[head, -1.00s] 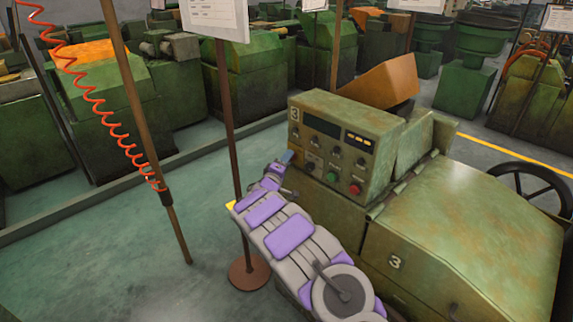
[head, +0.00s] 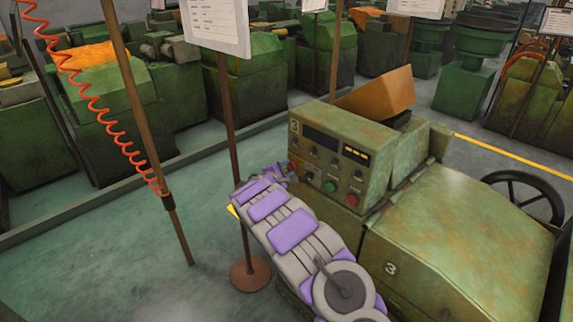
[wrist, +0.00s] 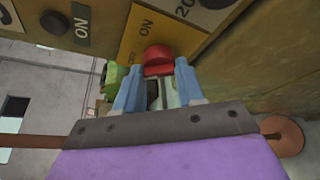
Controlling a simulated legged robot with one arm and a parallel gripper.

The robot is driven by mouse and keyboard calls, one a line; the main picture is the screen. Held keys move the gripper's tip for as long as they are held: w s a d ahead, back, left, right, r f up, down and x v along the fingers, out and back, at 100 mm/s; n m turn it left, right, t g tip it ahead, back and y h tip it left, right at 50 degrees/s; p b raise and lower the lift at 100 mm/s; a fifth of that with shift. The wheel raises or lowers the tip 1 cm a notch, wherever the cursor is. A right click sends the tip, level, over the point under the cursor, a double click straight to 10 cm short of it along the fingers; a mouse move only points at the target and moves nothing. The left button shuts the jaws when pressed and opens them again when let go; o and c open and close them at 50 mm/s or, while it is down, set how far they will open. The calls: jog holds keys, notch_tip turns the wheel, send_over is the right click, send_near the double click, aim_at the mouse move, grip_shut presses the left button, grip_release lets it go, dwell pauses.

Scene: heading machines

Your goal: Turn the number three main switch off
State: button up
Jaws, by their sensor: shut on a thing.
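The machine marked 3 (head: 392,268) stands at the right in the head view, with its control box (head: 345,130) on top. In the wrist view a red switch handle (wrist: 158,58) sits on a yellow plate (wrist: 147,25) lettered ON. My gripper (wrist: 159,78) has its blue fingertips closed around the handle's near end. In the head view my gripper (head: 288,172) is at the left end of the control box, mostly hidden by my wrist. The handle's exact angle is hard to tell.
A brown post (head: 235,170) stands close left of my arm. A coiled red hose (head: 95,105) hangs further left. Green floor is clear between.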

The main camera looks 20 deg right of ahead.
jog(key=shift+a+f+n+g+p, duration=0.15)
jog(key=shift+n+g+p, duration=0.15)
jog(key=shift+n+p, duration=0.5)
jog(key=o, duration=0.9)
jog(key=shift+w+f, duration=0.15)
jog(key=shift+o, duration=0.7)
jog(key=shift+r, duration=0.2)
jog(key=p+v, duration=0.1)
jog(key=v, duration=1.6)
jog(key=shift+a+r+p, duration=0.2)
jog(key=shift+p, duration=0.15)
